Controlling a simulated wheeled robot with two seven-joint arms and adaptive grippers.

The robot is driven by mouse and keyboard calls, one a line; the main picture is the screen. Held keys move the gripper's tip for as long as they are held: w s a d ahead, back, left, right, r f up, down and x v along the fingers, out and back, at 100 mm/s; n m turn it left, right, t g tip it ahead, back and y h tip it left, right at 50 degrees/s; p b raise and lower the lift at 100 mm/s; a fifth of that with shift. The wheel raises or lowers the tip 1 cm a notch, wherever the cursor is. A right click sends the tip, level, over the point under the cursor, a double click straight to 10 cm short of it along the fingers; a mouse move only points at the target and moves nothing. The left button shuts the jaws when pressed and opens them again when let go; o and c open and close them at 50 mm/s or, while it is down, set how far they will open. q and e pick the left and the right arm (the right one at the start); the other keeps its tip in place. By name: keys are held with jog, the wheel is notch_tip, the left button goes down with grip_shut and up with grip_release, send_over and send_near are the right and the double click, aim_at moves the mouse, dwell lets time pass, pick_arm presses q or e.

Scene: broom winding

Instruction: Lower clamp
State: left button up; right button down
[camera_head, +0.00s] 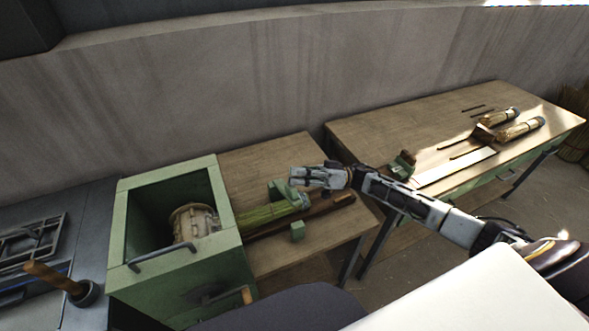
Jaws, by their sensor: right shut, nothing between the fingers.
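My right gripper (299,176) reaches in from the right and is shut and empty. It appears over or close beside a green clamp part (276,192) on the wooden table; I cannot tell whether they touch. The clamp sits at a bundle of green broom straw (262,215) that runs into the side of the green machine (118,225). A smaller green block (297,231) stands in front of the bundle. A dark wooden handle (330,206) extends right from the bundle. My left gripper is not in view.
The machine has an open window with a pale drum (194,222) inside and a grey bar handle (160,257) in front. A second table (380,125) at right holds finished straw bundles (520,128) and another green clamp (402,165). A grey bench (85,205) stands left.

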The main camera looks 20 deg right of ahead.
pick_arm(q)
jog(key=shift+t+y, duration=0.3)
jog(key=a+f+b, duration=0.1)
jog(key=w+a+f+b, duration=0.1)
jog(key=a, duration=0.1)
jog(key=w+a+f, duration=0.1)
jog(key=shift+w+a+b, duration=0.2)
jog(key=shift+b, duration=0.2)
pick_arm(e)
jog(key=s+f+n+g, duration=0.1)
jog(key=s+f+n, duration=0.2)
jog(key=f, duration=0.4)
jog(key=shift+s+y, duration=0.3)
jog(key=shift+s, duration=0.5)
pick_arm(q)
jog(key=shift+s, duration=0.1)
